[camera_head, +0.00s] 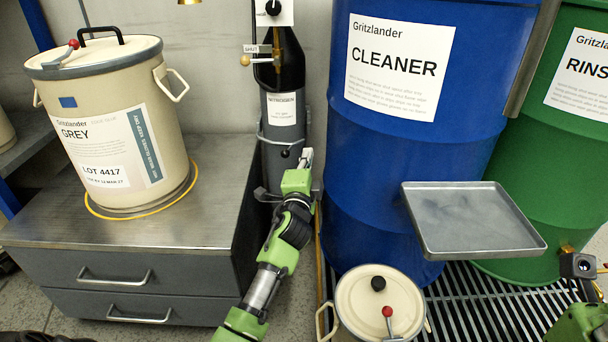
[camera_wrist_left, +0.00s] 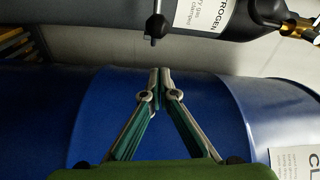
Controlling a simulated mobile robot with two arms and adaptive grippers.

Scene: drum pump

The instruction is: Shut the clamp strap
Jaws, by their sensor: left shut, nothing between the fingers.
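The clamp strap (camera_head: 275,143) is a thin pale band around the lower part of the dark nitrogen cylinder (camera_head: 281,80). In the left wrist view a dark fitting (camera_wrist_left: 156,26) sticks out from the cylinder (camera_wrist_left: 212,14) toward my fingers; I cannot tell if it is the strap's lever. My left gripper (camera_head: 306,156) is shut and empty, just right of the cylinder at about strap height. In the left wrist view its fingertips (camera_wrist_left: 160,71) meet, apart from the fitting. My right arm shows at the bottom right; its fingers cannot be made out.
The blue cleaner drum (camera_head: 398,140) stands close right of my left gripper. A metal tray (camera_head: 472,220) sits before it, with the green drum (camera_head: 550,170) beyond. A cream can (camera_head: 378,305) stands on the grating. The grey cabinet (camera_head: 130,235) with a cream bucket (camera_head: 120,120) is left.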

